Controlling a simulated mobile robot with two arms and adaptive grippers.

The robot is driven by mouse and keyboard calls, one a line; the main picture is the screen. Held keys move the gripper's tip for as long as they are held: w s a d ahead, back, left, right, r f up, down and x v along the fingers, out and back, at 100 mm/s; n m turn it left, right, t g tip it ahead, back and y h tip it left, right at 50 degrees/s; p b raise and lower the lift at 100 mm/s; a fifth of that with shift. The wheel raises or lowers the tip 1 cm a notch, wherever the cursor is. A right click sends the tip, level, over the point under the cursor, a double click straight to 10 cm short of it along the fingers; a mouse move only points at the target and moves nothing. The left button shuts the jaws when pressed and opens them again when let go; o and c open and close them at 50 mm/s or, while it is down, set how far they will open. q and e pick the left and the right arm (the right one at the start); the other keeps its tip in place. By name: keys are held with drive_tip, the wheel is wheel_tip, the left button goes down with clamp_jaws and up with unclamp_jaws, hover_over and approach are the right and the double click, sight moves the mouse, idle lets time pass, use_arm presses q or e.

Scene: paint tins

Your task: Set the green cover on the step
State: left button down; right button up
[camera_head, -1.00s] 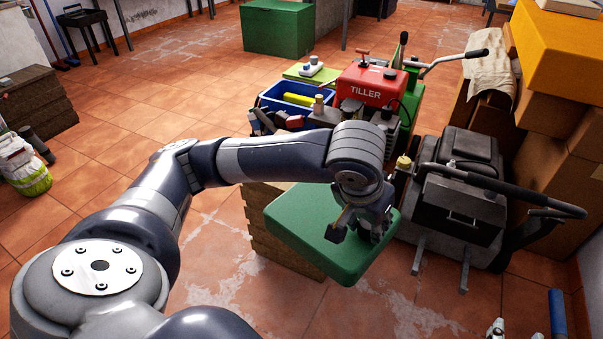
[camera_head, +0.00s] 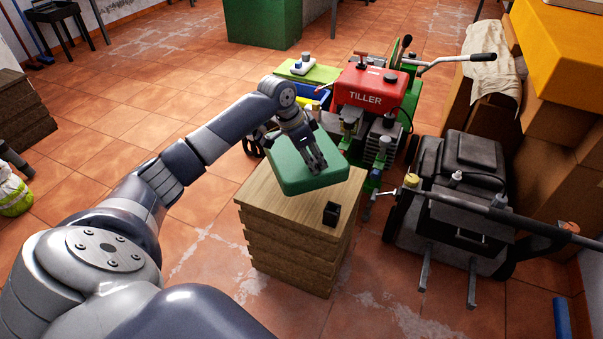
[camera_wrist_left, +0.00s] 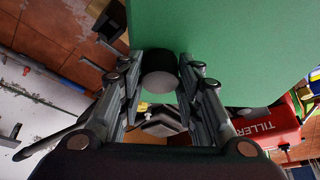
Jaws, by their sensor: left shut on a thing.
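The green cover (camera_head: 287,168) is a flat, rounded slab over the far part of the wooden step's top (camera_head: 268,206). I cannot tell whether it touches the step or hangs just above it. My left gripper (camera_head: 314,162) is shut on the cover from above. In the left wrist view, the cover (camera_wrist_left: 225,45) fills the upper right, and a dark round knob (camera_wrist_left: 160,62) sits between the fingers (camera_wrist_left: 160,82). The step's near top is bare except for a small black block (camera_head: 331,214). My right gripper is out of view.
A red tiller (camera_head: 372,92) and a blue bin (camera_head: 312,96) stand behind the step. A dark wheeled machine (camera_head: 460,190) with a long handle stands to its right. Tiled floor (camera_head: 215,250) is open to the left.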

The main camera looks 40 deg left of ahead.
use_arm(q)
wheel_tip(320, 180, down, 5)
drive_tip(key=shift+r+b, duration=0.2)
drive_tip(key=shift+b, duration=0.35)
wheel_tip(320, 180, down, 5)
drive_tip(key=shift+r+b, duration=0.15)
drive_tip(key=shift+b, duration=0.4)
drive_tip(key=c, duration=1.2)
unclamp_jaws()
drive_tip(key=shift+f, duration=0.2)
drive_tip(key=shift+o, duration=0.2)
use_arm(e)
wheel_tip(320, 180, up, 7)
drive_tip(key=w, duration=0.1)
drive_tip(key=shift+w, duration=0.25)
use_arm(q)
drive_tip(key=shift+r, duration=0.15)
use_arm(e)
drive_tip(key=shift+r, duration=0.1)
